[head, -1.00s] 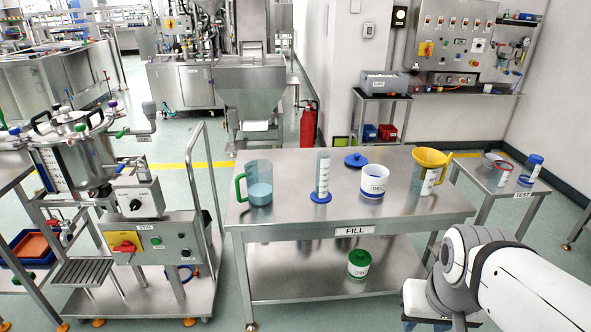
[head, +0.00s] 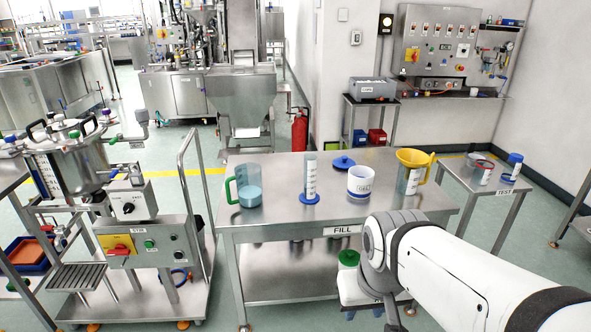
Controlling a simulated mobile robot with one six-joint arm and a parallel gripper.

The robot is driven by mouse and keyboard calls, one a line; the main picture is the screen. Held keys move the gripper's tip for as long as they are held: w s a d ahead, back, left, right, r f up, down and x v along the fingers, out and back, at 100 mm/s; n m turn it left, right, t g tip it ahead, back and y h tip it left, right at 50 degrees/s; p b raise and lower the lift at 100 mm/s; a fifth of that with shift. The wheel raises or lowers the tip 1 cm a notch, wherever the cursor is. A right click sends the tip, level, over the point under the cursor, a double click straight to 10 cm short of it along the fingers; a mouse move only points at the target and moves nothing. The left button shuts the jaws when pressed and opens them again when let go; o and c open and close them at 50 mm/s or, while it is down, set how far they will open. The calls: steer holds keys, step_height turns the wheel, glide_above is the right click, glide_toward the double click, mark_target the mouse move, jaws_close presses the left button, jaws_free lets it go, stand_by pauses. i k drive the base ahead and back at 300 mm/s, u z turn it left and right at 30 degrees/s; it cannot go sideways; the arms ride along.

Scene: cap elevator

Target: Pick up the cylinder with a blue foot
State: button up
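The cylinder with a blue foot (head: 310,178) stands upright on the steel table (head: 276,217) labelled FILL. It is clear with a scale on its side, and nothing touches it. My white arm reaches in from the lower right, in front of the table. My gripper is not recognisable in the view, so whether it is open or shut does not show.
Left of the cylinder stands a green-handled jug (head: 246,186) with blue liquid. To its right are a white GEL tub (head: 360,181), a blue lid (head: 343,162) and a yellow funnel (head: 414,160) on a container.

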mark_target(309, 197)
steer(key=z, duration=0.05)
steer(key=i, duration=1.45)
steer(key=u, duration=0.1)
